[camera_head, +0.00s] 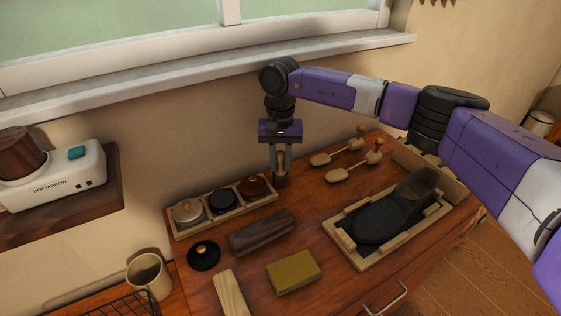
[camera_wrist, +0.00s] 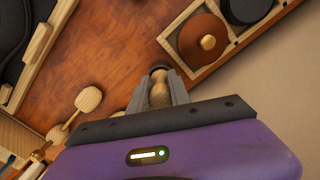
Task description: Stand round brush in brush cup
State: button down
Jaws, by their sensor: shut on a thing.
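My gripper (camera_head: 281,170) is shut on the round brush (camera_head: 280,182), above the back of the wooden cabinet top, behind the tin tray. The brush hangs roughly upright with its dark end down. In the wrist view, the brush's tan wooden handle (camera_wrist: 159,95) shows between the two grey fingers of my gripper (camera_wrist: 156,88). I cannot tell whether the brush's lower end touches the cabinet top. A beige cup (camera_head: 148,277), which looks like the brush cup, stands at the lower left, well apart from my gripper. Its inside is partly visible.
A wooden tray (camera_head: 237,212) holds three round tins. A black lid (camera_head: 204,255), a dark wooden block brush (camera_head: 262,232) and a yellow block (camera_head: 293,271) lie in front. A black shoe (camera_head: 398,212) sits in a frame at right. A wire basket (camera_head: 105,303) is beside the cup.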

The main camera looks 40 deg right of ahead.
jog(key=c, duration=1.1)
grip_release()
jog(key=shift+r, duration=0.1)
notch_tip(320, 180, up, 8)
jog(key=shift+w+d+f+b, duration=0.15)
jog(key=shift+b, duration=0.35)
